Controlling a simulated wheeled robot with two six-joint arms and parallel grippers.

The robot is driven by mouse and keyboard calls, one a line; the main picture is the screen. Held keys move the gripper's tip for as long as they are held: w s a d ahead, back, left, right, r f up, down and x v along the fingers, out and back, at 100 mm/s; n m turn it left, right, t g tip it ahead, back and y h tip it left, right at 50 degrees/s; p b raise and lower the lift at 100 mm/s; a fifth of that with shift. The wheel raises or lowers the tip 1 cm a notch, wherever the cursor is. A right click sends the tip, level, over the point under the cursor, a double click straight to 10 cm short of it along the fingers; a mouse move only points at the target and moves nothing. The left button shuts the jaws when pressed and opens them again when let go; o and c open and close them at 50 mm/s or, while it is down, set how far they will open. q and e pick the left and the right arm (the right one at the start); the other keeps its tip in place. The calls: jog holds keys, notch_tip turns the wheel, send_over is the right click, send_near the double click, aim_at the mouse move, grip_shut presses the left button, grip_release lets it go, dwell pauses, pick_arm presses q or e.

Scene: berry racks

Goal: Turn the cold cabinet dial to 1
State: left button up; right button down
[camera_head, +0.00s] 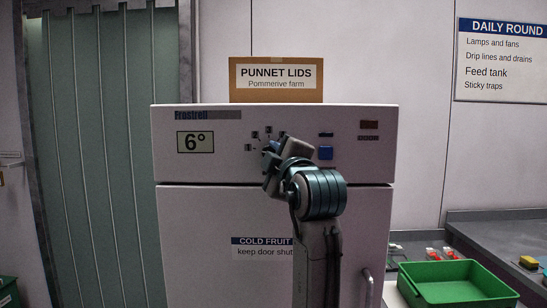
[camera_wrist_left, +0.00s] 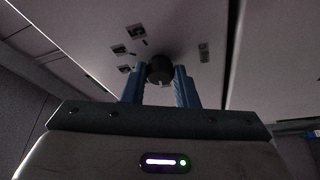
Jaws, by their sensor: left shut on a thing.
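The cold cabinet (camera_head: 225,145) is a white unit with a dark-edged display (camera_head: 195,142) reading 6°. Its dial is hidden behind my gripper in the head view, where a few small marks show around it. In the left wrist view the dial (camera_wrist_left: 160,68) is a dark round knob with a small pale mark on its lower edge. My left gripper (camera_head: 270,150) is at the control panel. Its two blue fingers (camera_wrist_left: 160,85) are shut on the dial, one on each side. The numbers on the marks are too small to read. My right gripper is not in view.
A box of punnet lids (camera_head: 276,92) stands on top of the cabinet. The cabinet door (camera_head: 200,240) is shut. A green crate (camera_head: 455,280) stands on the counter at right.

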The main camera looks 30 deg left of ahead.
pick_arm(q)
jog(key=o, duration=1)
